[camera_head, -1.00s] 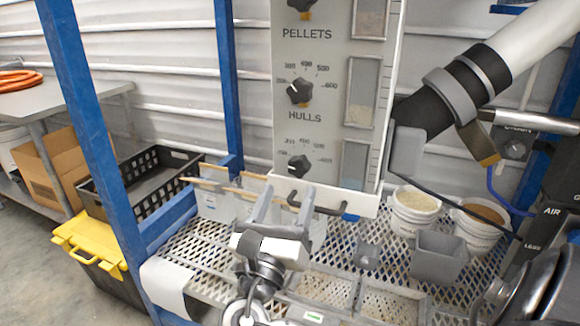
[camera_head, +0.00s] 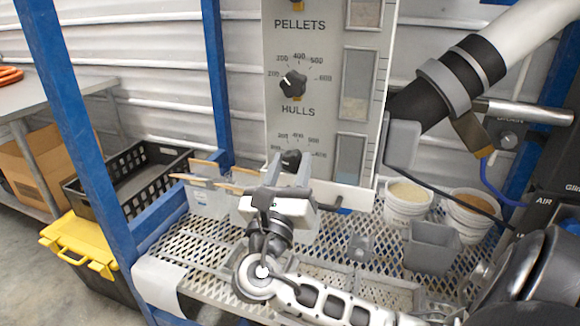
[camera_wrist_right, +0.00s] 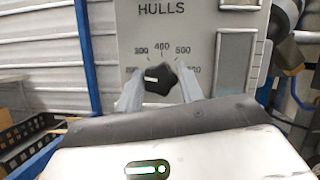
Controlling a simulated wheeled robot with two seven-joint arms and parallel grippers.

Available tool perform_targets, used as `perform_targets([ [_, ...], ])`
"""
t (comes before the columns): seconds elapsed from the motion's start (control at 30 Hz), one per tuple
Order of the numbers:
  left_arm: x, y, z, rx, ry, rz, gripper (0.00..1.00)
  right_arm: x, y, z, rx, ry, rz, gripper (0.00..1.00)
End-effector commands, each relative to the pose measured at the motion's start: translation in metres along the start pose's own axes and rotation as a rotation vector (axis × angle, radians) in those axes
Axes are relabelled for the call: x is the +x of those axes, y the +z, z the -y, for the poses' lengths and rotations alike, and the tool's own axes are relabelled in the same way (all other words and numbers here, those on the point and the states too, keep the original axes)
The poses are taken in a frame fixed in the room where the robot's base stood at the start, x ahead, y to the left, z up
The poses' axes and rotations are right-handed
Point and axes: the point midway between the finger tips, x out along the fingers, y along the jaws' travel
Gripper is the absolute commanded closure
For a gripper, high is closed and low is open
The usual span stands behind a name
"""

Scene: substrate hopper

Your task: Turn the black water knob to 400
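The black water knob (camera_head: 291,159) is the lowest knob on the panel, below the HULLS label. In the right wrist view the knob (camera_wrist_right: 157,78) has its white pointer line toward the left, at the low end of the scale, away from the 400 mark at top. My right gripper (camera_head: 288,172) is open in front of the panel, its fingers apart to the left and right of the knob (camera_wrist_right: 160,92). I cannot tell whether either finger touches it. The label under this knob is hidden by the gripper. My left gripper is not in view.
The HULLS knob (camera_head: 293,84) sits higher on the white panel (camera_head: 320,100). A mesh shelf (camera_head: 200,245) lies below, with white buckets (camera_head: 407,205) and a grey square container (camera_head: 432,247) at right. A blue post (camera_head: 75,130) stands at left.

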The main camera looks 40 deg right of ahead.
Motion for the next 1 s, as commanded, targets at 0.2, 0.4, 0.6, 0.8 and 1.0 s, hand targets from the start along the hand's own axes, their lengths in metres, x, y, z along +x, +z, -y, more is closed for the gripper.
perform_targets([
  [0.2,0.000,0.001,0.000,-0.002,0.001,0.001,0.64,0.000,-0.001,0.000,0.016,-0.009,-0.001,0.85],
  [0.4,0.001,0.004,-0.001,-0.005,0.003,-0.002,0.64,-0.001,-0.002,0.000,0.093,-0.042,-0.003,0.85],
  [0.6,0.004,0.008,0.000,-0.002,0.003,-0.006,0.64,-0.001,-0.003,-0.001,0.236,-0.101,-0.005,0.85],
  [0.8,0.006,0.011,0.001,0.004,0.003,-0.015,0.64,-0.002,-0.003,-0.002,0.411,-0.173,-0.005,0.85],
  [1.0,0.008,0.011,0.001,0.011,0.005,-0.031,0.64,-0.001,-0.002,-0.002,0.588,-0.247,-0.004,0.85],
])
